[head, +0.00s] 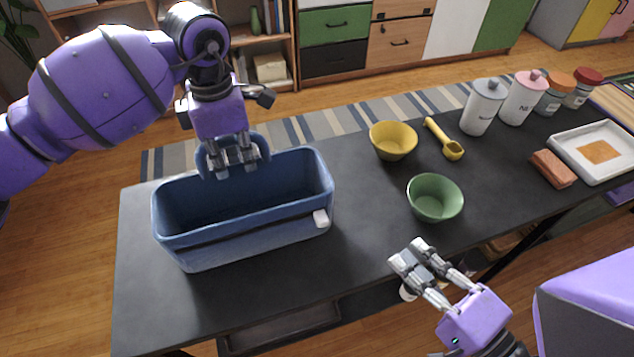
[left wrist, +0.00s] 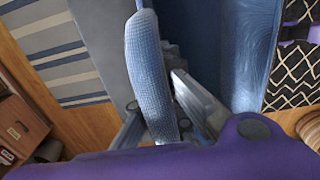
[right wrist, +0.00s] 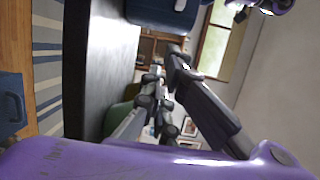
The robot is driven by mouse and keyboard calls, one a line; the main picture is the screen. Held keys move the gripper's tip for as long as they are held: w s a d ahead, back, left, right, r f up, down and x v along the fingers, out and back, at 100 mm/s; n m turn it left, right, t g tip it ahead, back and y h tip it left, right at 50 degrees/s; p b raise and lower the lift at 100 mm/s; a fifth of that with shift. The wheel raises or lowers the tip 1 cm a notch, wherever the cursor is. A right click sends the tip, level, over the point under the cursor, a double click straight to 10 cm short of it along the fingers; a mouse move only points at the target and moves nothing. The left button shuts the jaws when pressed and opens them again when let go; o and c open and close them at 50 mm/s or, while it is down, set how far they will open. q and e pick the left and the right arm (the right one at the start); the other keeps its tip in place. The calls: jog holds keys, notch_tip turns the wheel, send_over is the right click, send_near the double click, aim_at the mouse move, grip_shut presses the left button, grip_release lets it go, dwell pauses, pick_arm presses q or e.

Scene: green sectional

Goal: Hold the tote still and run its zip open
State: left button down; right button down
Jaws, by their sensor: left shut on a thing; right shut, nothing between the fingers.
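The blue tote (head: 290,185) stands on the dark table with its open top facing up. A dark strip (head: 240,230) runs along its front side. A white zip pull (head: 321,218) sits at the strip's right end. My left gripper (head: 236,168) is shut on the tote's back handle (head: 264,147); the handle also fills the middle of the left wrist view (left wrist: 150,75). My right gripper (head: 410,252) is shut and empty, apart from the tote, to the right of and nearer than the zip pull. The tote's corner (right wrist: 160,14) shows in the right wrist view.
A green bowl (head: 435,198), yellow bowl (head: 393,140) and yellow scoop (head: 444,139) stand right of the tote. Canisters (head: 482,107), jars, a brown block (head: 553,168) and a white tray (head: 595,150) are further right. The table (head: 365,215) between tote and green bowl is clear.

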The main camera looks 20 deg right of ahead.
jog(key=x, duration=0.3)
jog(key=r+x, duration=0.1)
jog(key=x, duration=0.5)
jog(key=shift+w+r, duration=0.2)
jog(key=shift+w, duration=0.25)
jog(key=a, duration=0.3)
jog(key=shift+w+f, duration=0.1)
jog(key=shift+w, duration=0.1)
jog(key=shift+a, duration=0.5)
jog(key=a, duration=1.4)
jog(key=shift+s, duration=0.15)
jog(key=shift+d, duration=0.1)
